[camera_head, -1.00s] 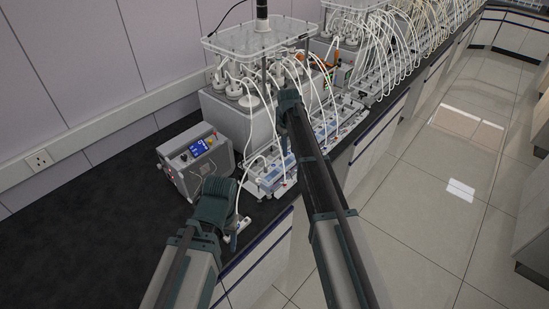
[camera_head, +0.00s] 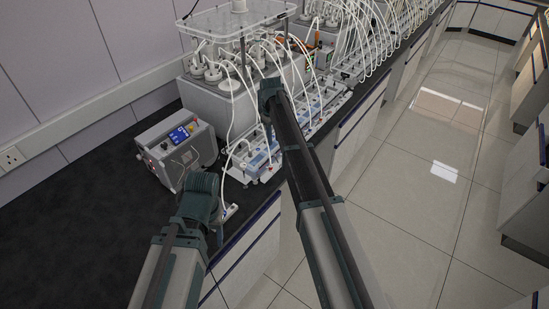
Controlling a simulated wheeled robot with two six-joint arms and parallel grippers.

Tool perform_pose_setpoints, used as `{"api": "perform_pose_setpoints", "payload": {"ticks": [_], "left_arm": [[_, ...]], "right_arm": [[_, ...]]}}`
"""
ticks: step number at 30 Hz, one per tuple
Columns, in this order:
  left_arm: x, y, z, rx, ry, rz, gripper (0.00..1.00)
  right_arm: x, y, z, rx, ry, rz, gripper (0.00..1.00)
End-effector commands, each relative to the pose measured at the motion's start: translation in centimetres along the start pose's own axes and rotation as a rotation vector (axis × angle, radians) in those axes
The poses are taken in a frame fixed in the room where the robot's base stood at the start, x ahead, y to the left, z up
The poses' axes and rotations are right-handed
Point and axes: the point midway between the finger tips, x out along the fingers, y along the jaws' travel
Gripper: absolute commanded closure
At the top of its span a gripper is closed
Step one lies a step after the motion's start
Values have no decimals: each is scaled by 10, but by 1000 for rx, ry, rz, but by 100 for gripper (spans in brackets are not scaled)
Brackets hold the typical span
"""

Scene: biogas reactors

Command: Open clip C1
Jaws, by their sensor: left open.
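Clip C1 cannot be picked out; the clips on the white tubes are too small to tell apart. The white tubes (camera_head: 232,103) run from the reactor block down to a row of pale blue and white units (camera_head: 262,158) along the bench edge. My left gripper (camera_head: 222,214) is low at the bench's front edge, left of this row, open, its fingers mostly hidden by its wrist. A small white piece (camera_head: 231,210) shows beside it; whether they touch is unclear.
A grey control box (camera_head: 178,150) with a blue screen stands on the black bench (camera_head: 70,220), left of the reactors. A clear plate (camera_head: 236,18) sits above the reactor block (camera_head: 213,98). More reactors and tubes stand behind. The floor at the right is clear.

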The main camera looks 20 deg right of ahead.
Motion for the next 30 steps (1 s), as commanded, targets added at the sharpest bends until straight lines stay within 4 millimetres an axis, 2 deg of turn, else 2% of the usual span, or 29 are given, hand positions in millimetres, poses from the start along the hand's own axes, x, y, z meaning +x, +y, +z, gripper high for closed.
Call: {"api": "perform_pose_setpoints", "payload": {"ticks": [1,12,15,27,30], "left_arm": [[15,1,-1,2,0,-1,41],[66,6,-4,5,0,-1,41],[75,7,-4,4,0,-1,41],[78,7,-4,3,0,-1,41],[78,7,-4,3,0,-1,41]], "right_arm": [[15,0,0,0,0,0,68],[66,0,0,0,0,0,68],[75,0,0,0,0,0,68],[79,0,0,0,0,0,68],[79,0,0,0,0,0,86]]}}
